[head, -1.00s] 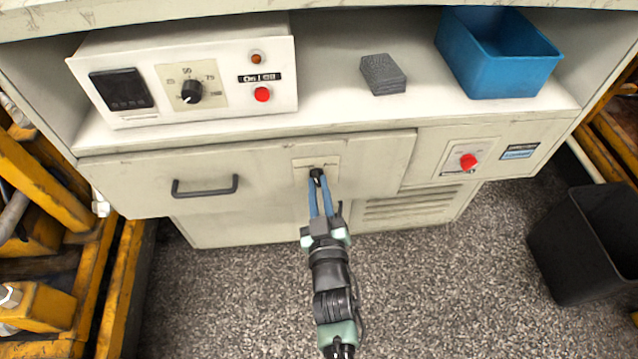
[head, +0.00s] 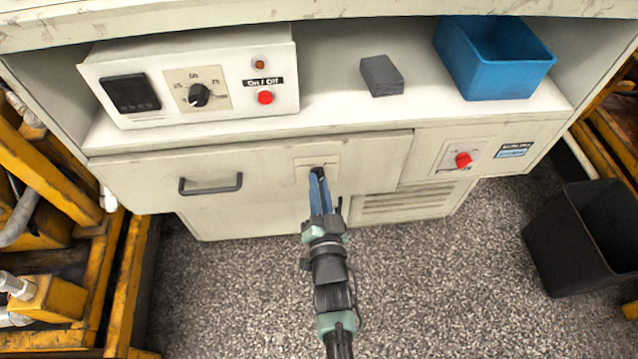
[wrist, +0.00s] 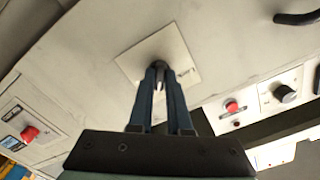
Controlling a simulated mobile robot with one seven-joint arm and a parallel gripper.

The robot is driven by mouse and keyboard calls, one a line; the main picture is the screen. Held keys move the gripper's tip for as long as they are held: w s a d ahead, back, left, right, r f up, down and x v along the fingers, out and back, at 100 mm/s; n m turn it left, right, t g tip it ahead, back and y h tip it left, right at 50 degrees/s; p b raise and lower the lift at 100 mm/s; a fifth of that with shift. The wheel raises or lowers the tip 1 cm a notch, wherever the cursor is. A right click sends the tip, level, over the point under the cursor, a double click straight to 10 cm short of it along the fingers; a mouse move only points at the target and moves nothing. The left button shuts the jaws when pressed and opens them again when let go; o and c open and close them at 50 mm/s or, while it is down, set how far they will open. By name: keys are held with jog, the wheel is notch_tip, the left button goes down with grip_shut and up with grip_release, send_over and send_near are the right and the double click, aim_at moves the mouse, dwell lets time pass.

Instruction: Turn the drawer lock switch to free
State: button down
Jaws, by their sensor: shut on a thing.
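The drawer lock switch sits on a pale square plate (head: 309,164) on the right part of the drawer front (head: 262,187). My gripper (head: 318,172) reaches up to the plate with its blue fingers close together. In the wrist view my gripper (wrist: 160,72) is shut on the dark switch knob (wrist: 160,64) in the middle of the plate (wrist: 180,58). The fingers hide most of the knob, and I cannot read which way it points. The drawer looks shut, with a dark handle (head: 211,185) left of the switch.
A control box (head: 190,80) with a dial, a dark grey block (head: 381,76) and a blue bin (head: 494,60) stand on the shelf above. A red knob (head: 463,160) is on the right panel. A black bin (head: 585,240) stands on the floor at right.

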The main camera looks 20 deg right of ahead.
jog(key=shift+m, duration=0.9)
jog(key=c, duration=0.9)
grip_release()
jog(key=shift+o, duration=0.2)
jog(key=p+v, duration=0.3)
jog(key=v, duration=1)
jog(key=shift+w+r, duration=0.1)
jog(key=shift+r, duration=0.05)
